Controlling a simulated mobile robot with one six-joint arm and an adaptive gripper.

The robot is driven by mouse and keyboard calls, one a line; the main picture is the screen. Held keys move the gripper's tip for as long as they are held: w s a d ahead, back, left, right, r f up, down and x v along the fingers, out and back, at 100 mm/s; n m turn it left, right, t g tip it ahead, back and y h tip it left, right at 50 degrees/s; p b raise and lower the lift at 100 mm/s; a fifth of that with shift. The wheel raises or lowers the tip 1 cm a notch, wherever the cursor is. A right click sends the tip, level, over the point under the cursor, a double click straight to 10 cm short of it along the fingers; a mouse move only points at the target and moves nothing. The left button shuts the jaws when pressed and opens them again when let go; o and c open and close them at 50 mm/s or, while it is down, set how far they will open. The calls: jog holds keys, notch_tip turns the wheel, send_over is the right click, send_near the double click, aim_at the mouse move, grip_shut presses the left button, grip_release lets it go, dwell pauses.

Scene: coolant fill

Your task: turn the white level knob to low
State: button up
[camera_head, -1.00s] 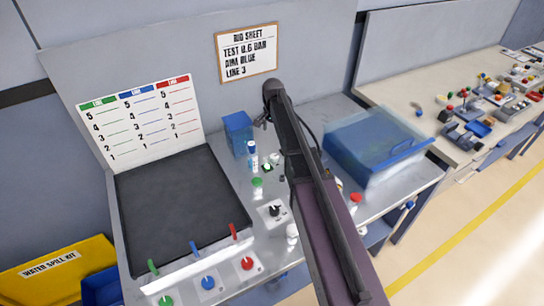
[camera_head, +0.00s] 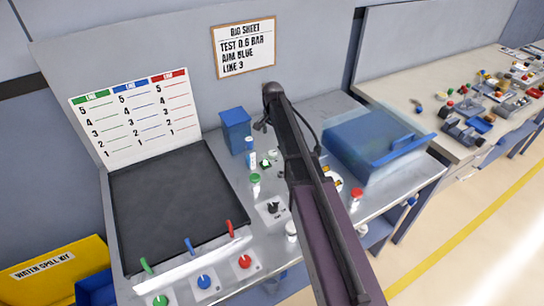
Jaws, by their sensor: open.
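A white plate with a small black knob (camera_head: 273,208) sits on the bench front, left of my arm. A white round part (camera_head: 336,183) shows just right of my arm, partly covered by it. I cannot tell which of these, if either, is the white level knob, and no low mark can be read. My dark arm rises from the bottom right to a joint near the picture's middle. My gripper's fingers do not show; the arm hides what lies behind it.
Green, blue and red knobs (camera_head: 204,282) line the front left, below the coloured levers and black panel (camera_head: 170,205). A blue box (camera_head: 236,130) and small bottles stand left of my arm. A see-through blue-lidded case (camera_head: 375,145) and red-capped bottle (camera_head: 357,197) are right.

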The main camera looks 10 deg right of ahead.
aim_at(272, 153)
jog(key=shift+f+b, duration=4.6)
jog(key=shift+f, duration=0.3)
jog(key=c, duration=1.1)
jog(key=shift+a, duration=0.4)
jog(key=shift+c, duration=0.2)
jog(key=shift+d, duration=0.3)
